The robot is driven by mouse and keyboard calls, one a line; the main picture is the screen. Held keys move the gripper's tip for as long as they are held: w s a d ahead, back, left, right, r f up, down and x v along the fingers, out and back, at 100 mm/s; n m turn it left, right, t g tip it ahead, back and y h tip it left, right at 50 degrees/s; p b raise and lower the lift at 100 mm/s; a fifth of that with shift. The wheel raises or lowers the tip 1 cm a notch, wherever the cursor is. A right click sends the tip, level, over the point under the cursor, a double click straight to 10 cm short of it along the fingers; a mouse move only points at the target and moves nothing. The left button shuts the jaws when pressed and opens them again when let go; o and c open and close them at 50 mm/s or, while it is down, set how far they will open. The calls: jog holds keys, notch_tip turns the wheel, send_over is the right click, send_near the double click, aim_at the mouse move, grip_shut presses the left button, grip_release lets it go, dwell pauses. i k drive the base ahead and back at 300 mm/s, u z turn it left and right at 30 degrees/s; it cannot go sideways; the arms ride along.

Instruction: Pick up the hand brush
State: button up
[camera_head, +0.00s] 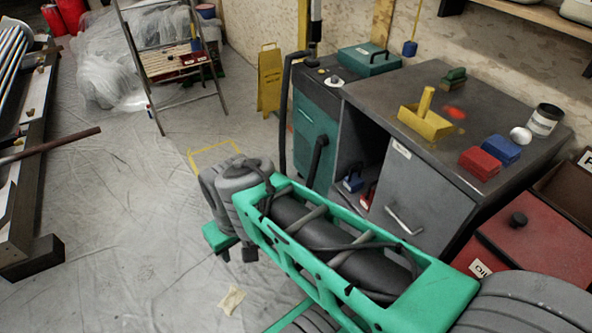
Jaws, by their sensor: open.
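On the grey bench top (385,93), a yellow piece with a broad base and an upright handle (425,122) stands near the left front edge. A small green block-shaped piece (453,78) lies behind it. I cannot tell for sure which of these is the hand brush. My green arm reaches in from the bottom right, and its grey wrist hangs over the floor left of the bench. My gripper (232,246) is at its lower end, open, partly hidden, and well apart from the bench top. I see nothing held in it.
A red block (479,163), a blue block (502,149), a white round piece (520,136) and a tin (544,120) stand on the bench's right. A teal case (368,59) sits on the cabinet behind. A stepladder (165,65) and yellow floor sign (269,80) stand on the sheeted floor.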

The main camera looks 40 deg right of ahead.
aim_at(456, 79)
jog(key=z, duration=2.25)
